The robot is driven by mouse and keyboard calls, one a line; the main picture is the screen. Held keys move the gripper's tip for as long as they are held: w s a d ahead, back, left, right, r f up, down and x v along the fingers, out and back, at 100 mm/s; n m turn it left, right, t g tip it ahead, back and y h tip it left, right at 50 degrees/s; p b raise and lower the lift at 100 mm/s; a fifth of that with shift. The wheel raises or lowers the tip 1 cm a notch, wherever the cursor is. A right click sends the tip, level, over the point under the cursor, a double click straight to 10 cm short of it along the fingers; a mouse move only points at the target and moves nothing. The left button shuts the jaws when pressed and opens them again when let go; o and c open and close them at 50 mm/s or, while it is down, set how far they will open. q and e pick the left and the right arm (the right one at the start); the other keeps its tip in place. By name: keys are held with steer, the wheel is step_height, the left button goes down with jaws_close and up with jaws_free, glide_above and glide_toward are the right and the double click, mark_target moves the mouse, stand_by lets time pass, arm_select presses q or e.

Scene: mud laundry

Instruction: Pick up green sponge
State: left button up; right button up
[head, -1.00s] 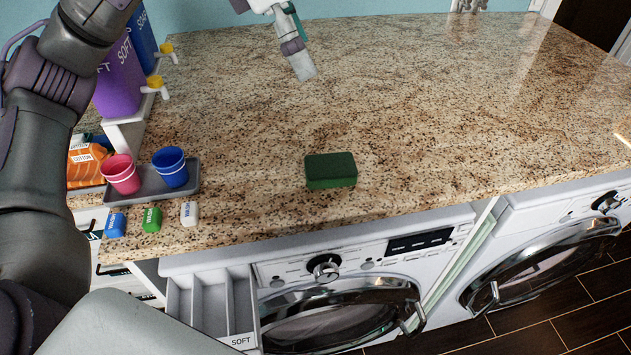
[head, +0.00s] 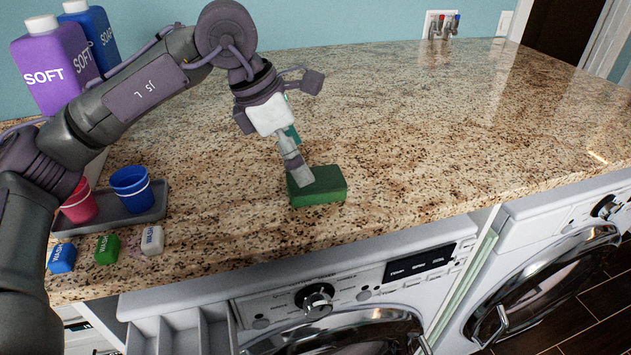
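The green sponge (head: 322,190) lies flat on the speckled granite counter, near its front edge above the washer. My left gripper (head: 301,178) reaches down from the upper left to the sponge's left end. One pale fingertip shows against the sponge's top left part and hides some of it. The other finger is not clearly visible, so its opening cannot be made out, nor whether it touches the sponge. My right gripper is not in the view.
A grey tray (head: 128,217) with a red cup (head: 79,203) and a blue cup (head: 133,189) stands at the left. Blue, green and white wash pods lie at the front left edge. Purple and blue bottles stand behind my arm. The counter right of the sponge is clear.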

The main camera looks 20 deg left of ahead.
mark_target(316, 178)
arm_select(q)
steer(key=shift+w+d+f, duration=0.1)
steer(key=shift+d+f, duration=0.2)
steer(key=shift+f, duration=0.1)
steer(key=x, duration=0.1)
steer(key=p+x, duration=0.1)
steer(key=x, duration=0.1)
steer(key=p+x, duration=0.1)
steer(key=shift+w+d+f, duration=0.2)
steer(key=shift+w+d, duration=0.1)
steer(key=shift+w, duration=0.1)
steer(key=shift+f+b, duration=0.3)
steer(key=shift+b, duration=0.1)
steer(key=shift+c, duration=0.2)
steer(key=c, duration=0.8)
